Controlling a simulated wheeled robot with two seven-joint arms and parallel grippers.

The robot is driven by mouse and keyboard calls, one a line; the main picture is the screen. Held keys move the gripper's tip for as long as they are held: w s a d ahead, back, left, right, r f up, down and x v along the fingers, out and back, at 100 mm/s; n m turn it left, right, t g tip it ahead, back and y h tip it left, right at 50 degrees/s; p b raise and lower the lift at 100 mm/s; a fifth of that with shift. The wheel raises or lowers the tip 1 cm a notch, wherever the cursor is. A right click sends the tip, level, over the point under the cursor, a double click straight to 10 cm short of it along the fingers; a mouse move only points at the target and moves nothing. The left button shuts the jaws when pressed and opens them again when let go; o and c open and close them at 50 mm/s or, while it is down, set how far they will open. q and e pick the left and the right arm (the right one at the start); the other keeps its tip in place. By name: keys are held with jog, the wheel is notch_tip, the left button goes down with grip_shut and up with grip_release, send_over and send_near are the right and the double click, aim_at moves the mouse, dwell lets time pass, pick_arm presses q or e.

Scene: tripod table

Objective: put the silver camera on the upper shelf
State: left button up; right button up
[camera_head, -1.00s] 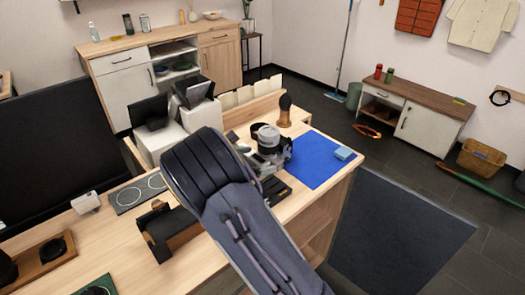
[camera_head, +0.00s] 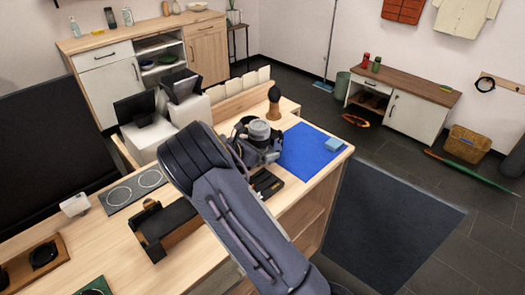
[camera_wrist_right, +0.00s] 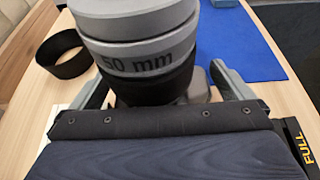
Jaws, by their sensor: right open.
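The silver camera (camera_head: 259,132) stands on the wooden table, left of the blue mat. In the right wrist view its silver lens (camera_wrist_right: 140,40), marked "50 mm", points up towards me, and most of its body is hidden. My right gripper (camera_wrist_right: 160,78) is open, with one grey finger on each side of the lens; I cannot tell whether they touch the camera. In the head view my right arm covers most of this gripper (camera_head: 247,146). My left gripper is not in view. A cabinet (camera_head: 168,58) at the back has open shelves; I cannot tell which is the upper shelf meant.
The blue mat (camera_head: 304,158) with a light blue block (camera_head: 333,144) lies right of the camera. A brush (camera_head: 273,104) stands behind it. A black ring (camera_wrist_right: 62,54) lies to its left. A black box (camera_head: 266,184) lies in front. White stands with dark screens are further left.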

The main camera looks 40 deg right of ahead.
jog(key=shift+c, duration=0.4)
jog(key=c, duration=1.2)
jog(key=shift+r, duration=0.15)
jog(key=shift+c, duration=0.9)
